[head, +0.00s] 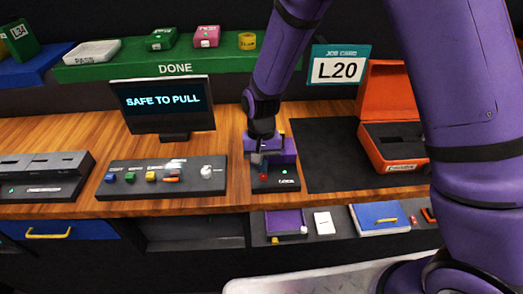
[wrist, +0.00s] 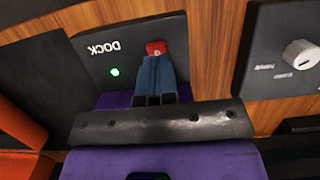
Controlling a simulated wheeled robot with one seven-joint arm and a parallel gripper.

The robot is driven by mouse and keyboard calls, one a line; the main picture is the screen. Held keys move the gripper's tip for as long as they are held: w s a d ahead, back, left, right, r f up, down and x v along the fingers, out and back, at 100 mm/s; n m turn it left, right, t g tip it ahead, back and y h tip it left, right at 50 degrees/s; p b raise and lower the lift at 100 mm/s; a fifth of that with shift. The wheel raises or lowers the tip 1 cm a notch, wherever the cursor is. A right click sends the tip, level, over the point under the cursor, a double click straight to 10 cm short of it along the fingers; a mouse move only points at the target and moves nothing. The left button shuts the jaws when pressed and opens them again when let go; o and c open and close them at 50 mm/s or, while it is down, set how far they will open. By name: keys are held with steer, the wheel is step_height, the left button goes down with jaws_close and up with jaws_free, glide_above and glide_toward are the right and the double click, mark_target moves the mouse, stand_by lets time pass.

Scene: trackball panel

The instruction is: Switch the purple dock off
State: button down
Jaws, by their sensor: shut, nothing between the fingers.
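The dock (head: 288,185) is a dark panel right of the button panel, with a purple block at its back (head: 285,148). It also shows in the wrist view (wrist: 90,50), its DOCK lettering upside down. A green light (wrist: 115,72) glows on it and also shows in the head view (head: 284,172). A red button (wrist: 156,48) sits beside the light and shows in the head view (head: 263,177). My gripper (wrist: 154,60) is shut and empty, its fingertips right at the red button. I cannot tell whether they touch it. The fingers partly hide the purple block.
A monitor (head: 163,102) reads SAFE TO PULL. A panel with several coloured buttons and a white knob (head: 206,172) lies left of the dock. A dark mat (head: 325,155) and an open orange case (head: 392,155) lie to the right. A shelf (head: 310,238) is below.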

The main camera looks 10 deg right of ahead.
steer(key=shift+s+f, duration=0.15)
steer(key=shift+f, duration=0.5)
